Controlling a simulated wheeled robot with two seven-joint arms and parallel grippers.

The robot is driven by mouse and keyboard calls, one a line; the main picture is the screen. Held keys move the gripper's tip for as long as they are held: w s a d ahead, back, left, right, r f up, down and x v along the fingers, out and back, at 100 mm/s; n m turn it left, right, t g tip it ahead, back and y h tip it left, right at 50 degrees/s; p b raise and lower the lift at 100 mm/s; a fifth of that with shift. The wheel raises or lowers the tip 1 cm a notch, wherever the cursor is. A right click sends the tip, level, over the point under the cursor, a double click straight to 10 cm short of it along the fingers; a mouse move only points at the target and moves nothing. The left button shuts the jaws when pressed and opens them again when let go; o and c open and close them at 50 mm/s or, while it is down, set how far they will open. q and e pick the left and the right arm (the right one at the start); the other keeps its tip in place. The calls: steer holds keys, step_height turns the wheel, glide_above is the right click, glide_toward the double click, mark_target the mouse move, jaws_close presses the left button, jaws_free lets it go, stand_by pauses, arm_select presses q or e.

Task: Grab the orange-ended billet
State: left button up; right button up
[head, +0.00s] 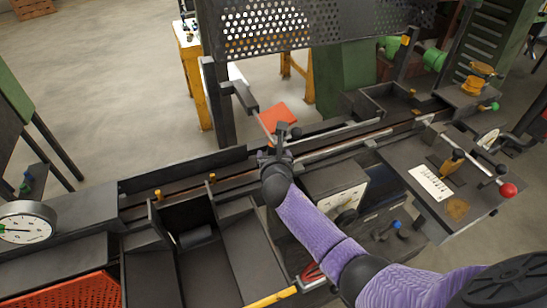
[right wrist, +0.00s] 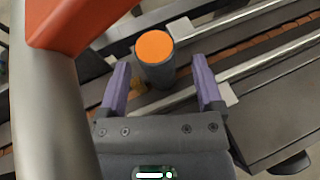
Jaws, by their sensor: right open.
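The orange-ended billet (right wrist: 155,60) is a short dark grey cylinder with a flat orange end facing the camera in the right wrist view. It stands in front of my right gripper (right wrist: 160,66), between the lines of its two purple fingers. The fingers are open, with a visible gap on each side of the billet. In the head view my right gripper (head: 277,145) is over the long rail in the middle of the machine. There I cannot clearly tell the billet from the dark gripper parts. My left gripper is not in view.
An orange-red block (head: 279,114) lies close beyond the gripper; an orange-red part beside a thick grey bar (right wrist: 45,110) fills the left of the wrist view. A perforated guard (head: 290,25) stands behind. A red-knobbed lever (head: 508,189) and panel are at right, open bins at left.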

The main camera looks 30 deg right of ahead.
jaws_close()
stand_by(0.3)
steer(key=shift+r, duration=0.1)
